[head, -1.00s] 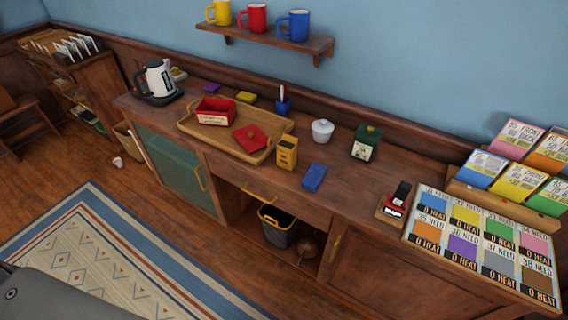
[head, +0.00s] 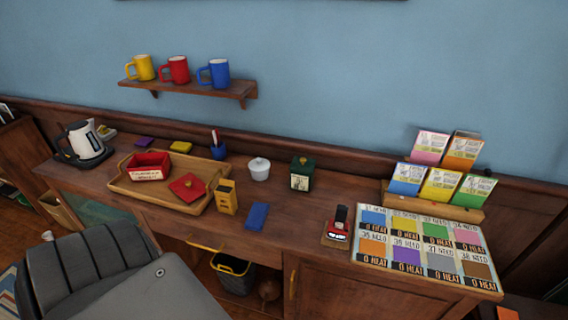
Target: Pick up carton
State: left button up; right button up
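A yellow carton (head: 227,197) with dark markings stands upright on the wooden counter, just right of the wooden tray (head: 122,187). A blue block-like object (head: 257,216) lies close to its right. The carton's front and one side show, and nothing covers it. Neither of my grippers is in view.
The tray holds a red box (head: 149,170) and a red lid-like piece (head: 187,187). A white lidded pot (head: 259,169), green box (head: 302,174), kettle (head: 85,141), red-black stamp (head: 339,222) and card board (head: 425,245) share the counter. Mugs sit on a wall shelf (head: 190,88).

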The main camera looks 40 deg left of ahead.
aim_at(225, 193)
jog(key=z, duration=0.2)
jog(key=i, duration=1.15)
jog(key=u, duration=2.05)
